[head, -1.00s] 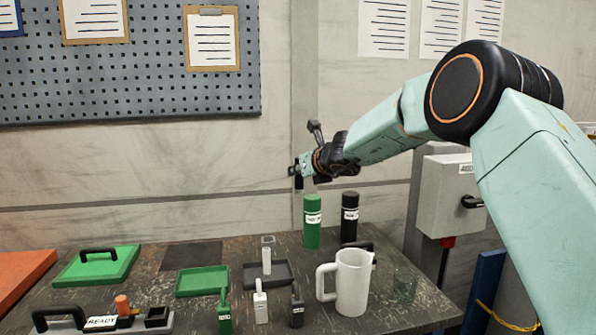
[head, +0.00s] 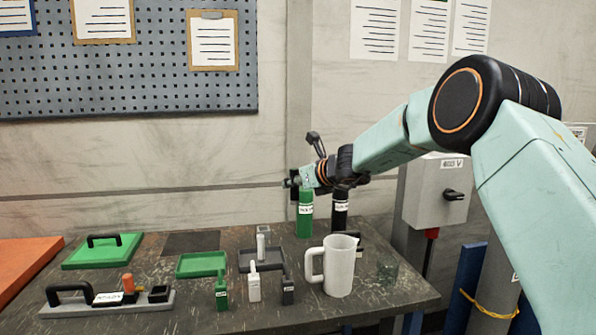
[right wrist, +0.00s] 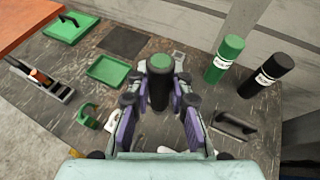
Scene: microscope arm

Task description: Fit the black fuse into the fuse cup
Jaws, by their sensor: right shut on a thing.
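My right gripper (head: 291,184) is above the back of the table, shut on a dark upright cylinder, which I take for the black fuse (head: 294,190). In the right wrist view the black fuse (right wrist: 159,85) shows a green round top and stands between the fingers of my right gripper (right wrist: 160,78). A small black square cup (head: 159,293), likely the fuse cup, sits at the right end of a grey handled base (head: 90,309) at the front left. The cup (right wrist: 66,95) also shows in the right wrist view. The fuse's lower end is hard to see. My left gripper is not in view.
A green bottle (head: 305,222) and a black bottle (head: 340,216) stand close by the right gripper. A white mug (head: 339,268) stands at the front right. An orange cylinder (head: 128,283) is on the grey base. A green tray (head: 201,275) and a dark tray (head: 245,268) lie mid-table.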

